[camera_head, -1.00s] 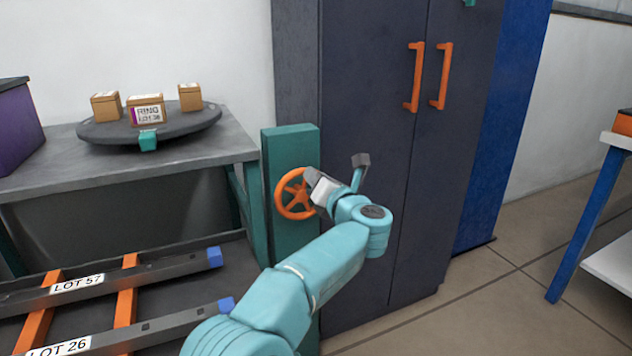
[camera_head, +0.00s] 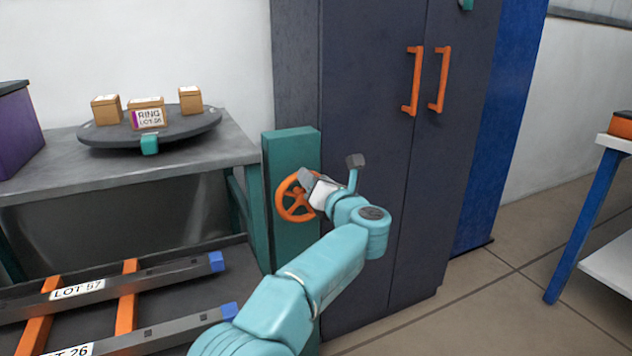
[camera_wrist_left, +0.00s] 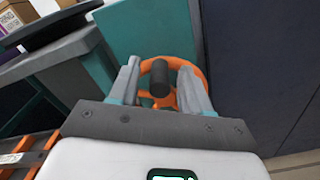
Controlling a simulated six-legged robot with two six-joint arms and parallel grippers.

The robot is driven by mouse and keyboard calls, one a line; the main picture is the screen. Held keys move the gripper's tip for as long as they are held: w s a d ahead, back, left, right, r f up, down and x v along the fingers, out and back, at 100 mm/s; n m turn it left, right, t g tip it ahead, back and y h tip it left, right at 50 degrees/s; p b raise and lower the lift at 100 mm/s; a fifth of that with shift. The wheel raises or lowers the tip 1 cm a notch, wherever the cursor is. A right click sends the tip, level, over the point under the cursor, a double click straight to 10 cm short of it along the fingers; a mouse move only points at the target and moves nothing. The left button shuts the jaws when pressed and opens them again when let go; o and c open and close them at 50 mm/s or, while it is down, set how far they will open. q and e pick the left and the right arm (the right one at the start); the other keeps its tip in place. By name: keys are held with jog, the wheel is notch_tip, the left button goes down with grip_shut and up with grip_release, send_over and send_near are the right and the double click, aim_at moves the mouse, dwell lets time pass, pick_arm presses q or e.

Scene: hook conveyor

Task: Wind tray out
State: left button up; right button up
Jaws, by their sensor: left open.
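An orange handwheel (camera_head: 283,203) is mounted on the front of a teal post (camera_head: 291,146). My left gripper (camera_head: 331,172) is at the wheel's right side, with its fingers spread. In the left wrist view the open fingers (camera_wrist_left: 160,77) stand either side of a dark round knob (camera_wrist_left: 160,84) on the wheel. I cannot tell whether they touch it. Left of the post, low down, a dark tray-like bed (camera_head: 190,292) carries grey rails (camera_head: 150,274) with orange crossbars and "LOT 57" and partly cut-off "26" labels. My right gripper is out of view.
A dark cabinet (camera_head: 362,100) with orange handles stands close behind and right of the gripper. A grey bench (camera_head: 60,155) at left holds a round turntable (camera_head: 188,125) with small boxes. A white table (camera_head: 614,142) stands far right, with open floor before it.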

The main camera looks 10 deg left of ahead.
pick_arm(q)
jog(key=shift+s+d, duration=0.2)
jog(key=shift+s, duration=0.05)
jog(key=v, duration=1.5)
jog(key=shift+s+d, duration=0.2)
jog(key=shift+s, duration=0.05)
